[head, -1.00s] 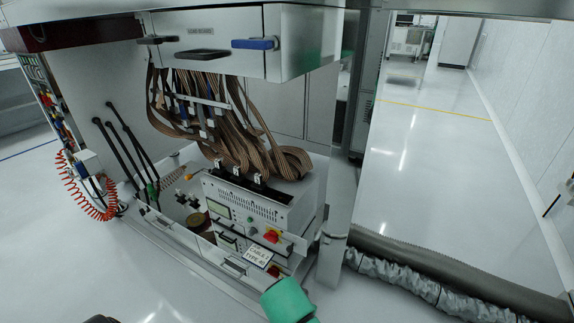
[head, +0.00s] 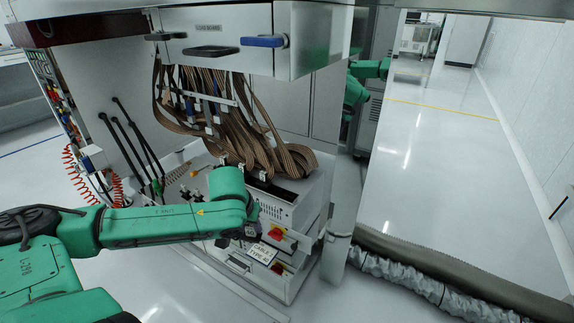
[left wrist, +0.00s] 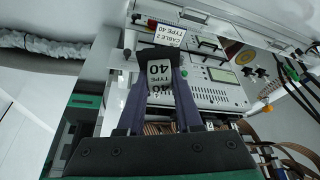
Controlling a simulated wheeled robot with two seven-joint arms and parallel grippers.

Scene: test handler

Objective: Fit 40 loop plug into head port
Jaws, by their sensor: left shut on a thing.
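My left gripper (left wrist: 160,78) is shut on the 40 loop plug (left wrist: 159,66), a dark block with a white label reading 40. In the head view, my left gripper (head: 249,231) is at the front of the white instrument rack (head: 296,207), near its card reading CABLE 2 TYPE 40 (head: 263,253). In the left wrist view, the card (left wrist: 171,36) appears upside down just beyond the plug. I cannot tell whether the plug touches the rack. The test head (head: 212,32), marked LOAD BOARD, hangs above; I cannot make out the head port. My right gripper is not in view.
Brown ribbon cables (head: 225,125) hang from the test head to the rack top. Black rods (head: 125,148) and a red coiled hose (head: 75,170) are at left. A grey corrugated duct (head: 450,265) lies at right. Green arm parts (head: 362,85) show beside the rear cabinet.

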